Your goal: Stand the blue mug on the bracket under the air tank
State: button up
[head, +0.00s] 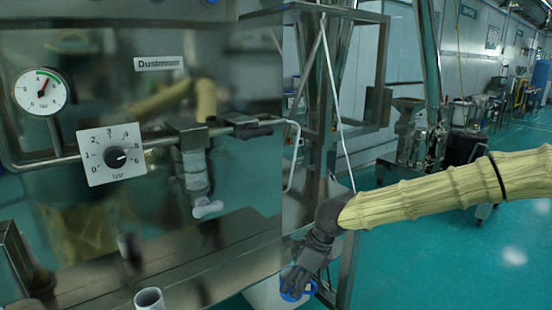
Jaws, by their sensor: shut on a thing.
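My gripper (299,280) points down at the bottom centre of the head view, at the end of my yellow-sleeved arm. It is shut on the blue mug (290,297), whose blue surface shows around and below the fingers. Most of the mug is hidden by the fingers, so I cannot tell its tilt. The gripper and mug are right of the steel machine's ledge, in front of a metal frame. I cannot make out the air tank or its bracket with certainty.
A steel panel (240,70) with a gauge (41,91) and a dial (111,154) fills the left. A clear-bowled fitting (194,172) hangs from its pipe. A white tube-like piece (150,298) stands by the ledge (225,255). Green floor (440,270) is open at right.

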jog(key=s+d+f+n+g+h, duration=0.1)
jog(key=s+d+f+n+g, duration=0.1)
jog(key=f+n, duration=0.5)
jog(key=s+d+f+n+g+h+b, duration=0.1)
jog(key=s+d+f+n+h, duration=0.1)
jog(key=s+d+f+n, duration=0.2)
jog(key=s+d+f+n+g+h+b, duration=0.1)
jog(key=s+d+f+n+g, duration=0.1)
jog(key=d+f+n, duration=0.4)
notch_tip(320, 180, down, 4)
jog(key=s+n, duration=0.1)
jog(key=n, duration=0.3)
jog(key=shift+d+g, duration=0.3)
jog(key=shift+d, duration=0.05)
jog(key=shift+r, duration=0.1)
jog(key=shift+s, duration=0.1)
